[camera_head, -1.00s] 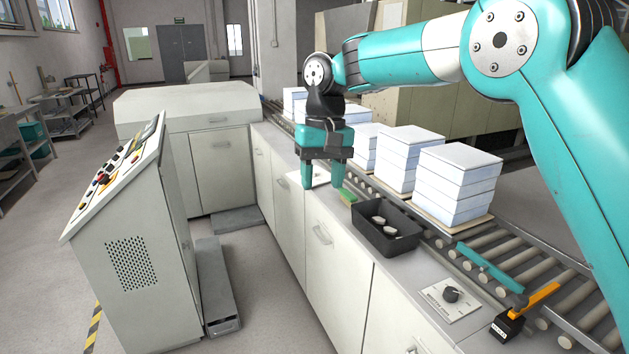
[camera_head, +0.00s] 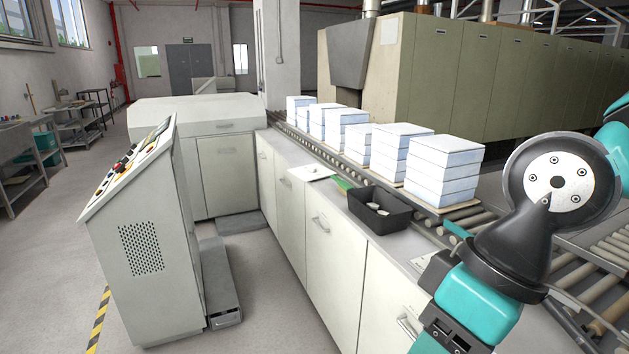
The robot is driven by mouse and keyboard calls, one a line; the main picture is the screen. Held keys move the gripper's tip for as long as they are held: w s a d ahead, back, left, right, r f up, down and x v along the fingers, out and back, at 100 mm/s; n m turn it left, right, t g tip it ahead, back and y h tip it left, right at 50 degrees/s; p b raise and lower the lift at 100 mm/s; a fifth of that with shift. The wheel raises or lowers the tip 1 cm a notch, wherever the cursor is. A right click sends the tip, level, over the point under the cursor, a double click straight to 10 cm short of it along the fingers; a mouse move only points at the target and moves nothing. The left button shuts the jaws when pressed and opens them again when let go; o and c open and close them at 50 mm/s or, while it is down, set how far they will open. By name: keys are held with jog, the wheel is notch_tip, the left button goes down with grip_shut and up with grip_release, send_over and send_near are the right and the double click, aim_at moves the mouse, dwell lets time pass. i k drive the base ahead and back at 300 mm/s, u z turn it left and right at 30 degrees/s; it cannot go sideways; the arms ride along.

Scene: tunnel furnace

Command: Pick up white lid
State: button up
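No piece stands out clearly as a single white lid. Stacks of white block-like slabs (camera_head: 444,172) stand on thin boards along the roller conveyor, and their flat tops could be lids. A thin flat white piece (camera_head: 311,173) with a small dark mark lies on the grey counter, left of the stacks. My gripper (camera_head: 432,343) is at the bottom right, in front of the nearest stack and well apart from it. Its fingers are cut off by the bottom edge, so their opening and anything between them are hidden.
A black bin (camera_head: 381,217) with small pale pieces stands on the counter, beside a green item (camera_head: 343,184). The roller conveyor (camera_head: 476,219) runs behind. A control console (camera_head: 140,240) stands at the left, with open floor beyond it.

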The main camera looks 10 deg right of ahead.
aim_at(313, 172)
jog(key=u, duration=0.5)
jog(key=i, duration=0.65)
jog(key=u, duration=0.4)
jog(key=i, duration=1.6)
jog(key=z, duration=0.6)
jog(key=i, duration=0.9)
jog(key=z, duration=0.45)
